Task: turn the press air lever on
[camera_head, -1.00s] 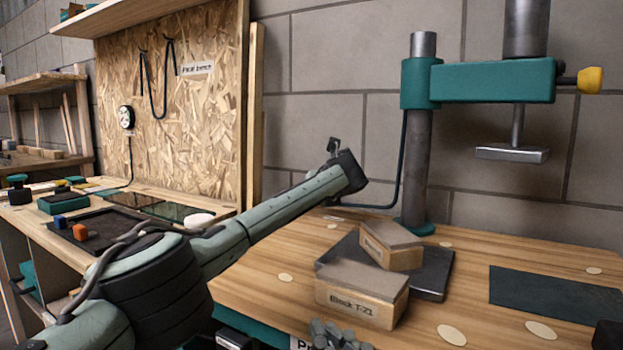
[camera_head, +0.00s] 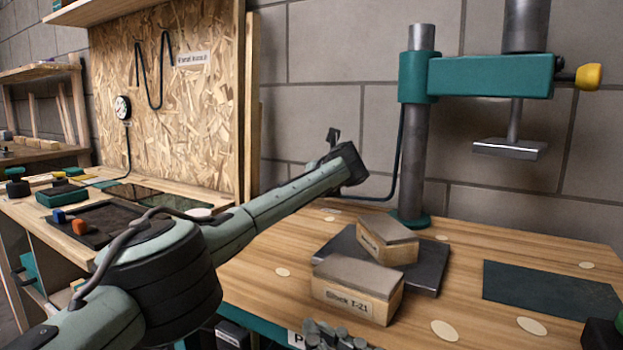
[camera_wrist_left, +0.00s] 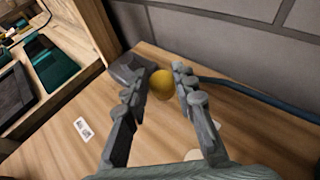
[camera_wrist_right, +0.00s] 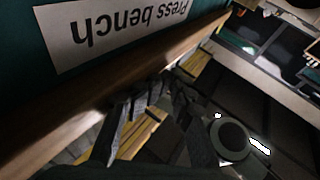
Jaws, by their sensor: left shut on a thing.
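The press air lever's yellow ball knob (camera_wrist_left: 162,84) shows in the left wrist view, beside a dark grey block (camera_wrist_left: 131,68) near the wall. My left gripper (camera_wrist_left: 158,78) is shut on it, one finger on each side of the ball. In the head view my left arm (camera_head: 285,200) reaches to the back of the press bench and hides the lever. My right gripper (camera_head: 335,337) is low at the bench's front edge. In the right wrist view its fingers (camera_wrist_right: 165,95) stand apart with nothing seen between them, below the "Press bench" sign (camera_wrist_right: 115,28).
The press (camera_head: 413,130) stands at the back of the bench, its ram plate (camera_head: 510,149) raised. Two wooden blocks (camera_head: 355,290) (camera_head: 385,243) lie by and on a dark plate (camera_head: 433,270). A blue-black hose (camera_wrist_left: 255,98) runs along the wall. A dark mat (camera_head: 545,292) lies right.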

